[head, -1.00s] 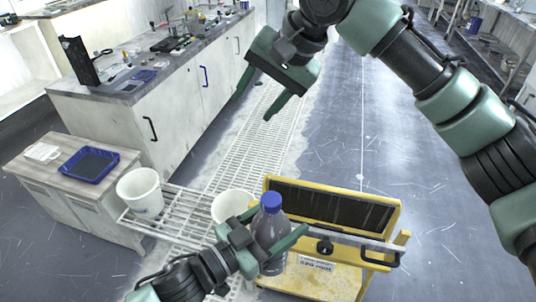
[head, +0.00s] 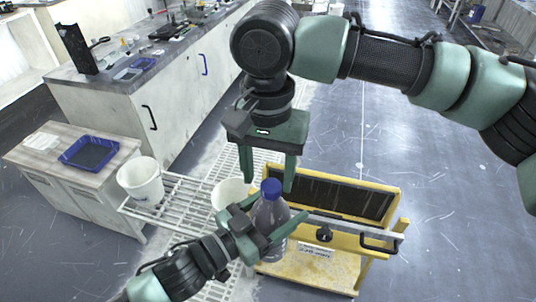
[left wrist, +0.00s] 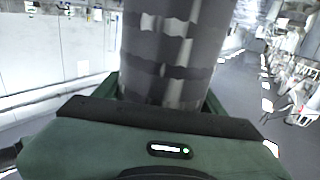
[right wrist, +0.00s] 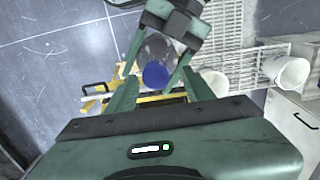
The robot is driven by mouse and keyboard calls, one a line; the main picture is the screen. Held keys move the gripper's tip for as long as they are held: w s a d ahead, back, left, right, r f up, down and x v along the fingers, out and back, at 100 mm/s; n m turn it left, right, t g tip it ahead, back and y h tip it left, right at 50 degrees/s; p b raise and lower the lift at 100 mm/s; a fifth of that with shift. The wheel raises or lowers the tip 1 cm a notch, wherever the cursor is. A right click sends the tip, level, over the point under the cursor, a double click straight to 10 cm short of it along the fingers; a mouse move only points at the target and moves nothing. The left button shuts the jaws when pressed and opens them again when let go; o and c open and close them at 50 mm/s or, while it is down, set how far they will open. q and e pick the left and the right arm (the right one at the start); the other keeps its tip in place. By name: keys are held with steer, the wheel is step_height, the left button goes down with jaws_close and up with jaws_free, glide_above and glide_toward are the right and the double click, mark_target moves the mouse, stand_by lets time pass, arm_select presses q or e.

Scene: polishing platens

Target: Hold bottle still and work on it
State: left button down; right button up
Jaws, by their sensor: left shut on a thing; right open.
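The bottle (head: 270,217) is a clear grey bottle with a blue cap (head: 271,188), held upright in front of the yellow cart. My left gripper (head: 276,236) is shut around its body. In the left wrist view the bottle's grey side (left wrist: 165,50) fills the middle, between the fingers. My right gripper (head: 268,180) is open and points down, its fingertips close to the cap in the head view. In the right wrist view the blue cap (right wrist: 155,75) lies between and beyond the open fingers (right wrist: 155,85); I cannot tell whether they touch it.
A yellow cart (head: 345,275) with a dark panel stands just behind and right of the bottle. White buckets (head: 141,182) sit on a white grated rack (head: 180,205). A low cabinet at left carries a blue tray (head: 88,153). Open floor lies at right.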

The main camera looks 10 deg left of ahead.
steer(key=shift+f, duration=0.65)
jaws_close()
steer(key=shift+a, duration=0.15)
